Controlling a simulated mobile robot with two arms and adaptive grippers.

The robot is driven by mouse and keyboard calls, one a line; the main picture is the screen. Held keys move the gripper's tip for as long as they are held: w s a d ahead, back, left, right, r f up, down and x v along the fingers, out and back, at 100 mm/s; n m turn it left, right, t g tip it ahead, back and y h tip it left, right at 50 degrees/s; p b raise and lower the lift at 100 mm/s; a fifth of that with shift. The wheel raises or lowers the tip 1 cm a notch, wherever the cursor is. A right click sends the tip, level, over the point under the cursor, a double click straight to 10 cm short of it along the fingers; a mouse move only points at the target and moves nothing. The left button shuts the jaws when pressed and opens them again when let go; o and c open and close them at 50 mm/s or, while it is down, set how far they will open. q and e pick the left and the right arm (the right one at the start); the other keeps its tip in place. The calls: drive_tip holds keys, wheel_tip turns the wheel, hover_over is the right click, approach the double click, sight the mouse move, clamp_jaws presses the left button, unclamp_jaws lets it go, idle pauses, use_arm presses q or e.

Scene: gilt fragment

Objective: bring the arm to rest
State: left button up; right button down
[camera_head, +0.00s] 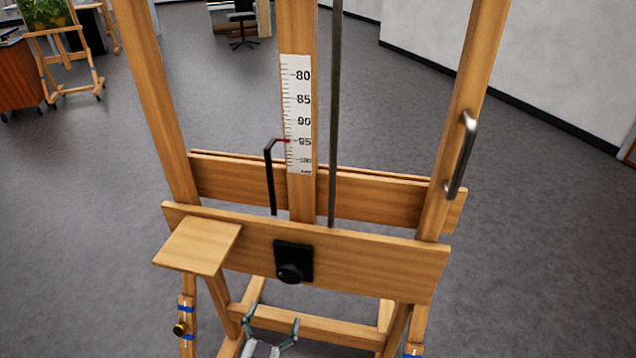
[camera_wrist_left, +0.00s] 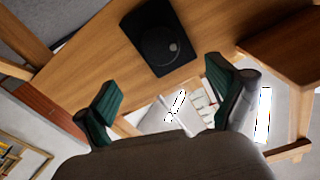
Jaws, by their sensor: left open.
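My left gripper (camera_head: 271,328) shows at the bottom of the head view, below the front board of a wooden easel (camera_head: 360,250). Its two fingers are spread apart with nothing between them. In the left wrist view the gripper (camera_wrist_left: 165,95) has green-padded fingers, open and empty. The black knob on its square plate (camera_head: 292,262) is on the easel's front board, above the gripper in the head view. The knob (camera_wrist_left: 160,38) also shows beyond the fingertips in the wrist view, apart from them. My right gripper is in neither view.
A small wooden shelf (camera_head: 198,245) juts from the board's left end. A printed scale (camera_head: 298,115) with a black pointer (camera_head: 270,175) is on the central post. A metal handle (camera_head: 461,155) is on the right post. Grey floor (camera_head: 540,240) is clear at the right.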

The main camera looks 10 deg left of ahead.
use_arm(q)
drive_tip(key=s+f+g, duration=0.3)
drive_tip(key=s+f, duration=0.2)
drive_tip(key=f, duration=0.4)
drive_tip(key=s+f+g, duration=0.3)
drive_tip(key=s+f, duration=0.3)
drive_tip(key=f, duration=0.4)
drive_tip(key=s+f+g, duration=0.4)
drive_tip(key=s+f, duration=0.1)
drive_tip(key=f, duration=0.4)
drive_tip(key=s+a+f+g, duration=0.2)
drive_tip(key=s+f, duration=0.1)
drive_tip(key=s, duration=0.4)
drive_tip(key=s+a+f+g, duration=0.2)
drive_tip(key=s+f, duration=0.2)
drive_tip(key=s, duration=0.4)
drive_tip(key=s+a+f+n+g+y, duration=0.1)
drive_tip(key=s+a+f+g, duration=0.1)
drive_tip(key=s, duration=0.6)
wheel_tip(320, 180, down, 2)
drive_tip(key=shift+f+g, duration=0.1)
drive_tip(key=shift+g, duration=0.4)
drive_tip(key=shift+d, duration=0.1)
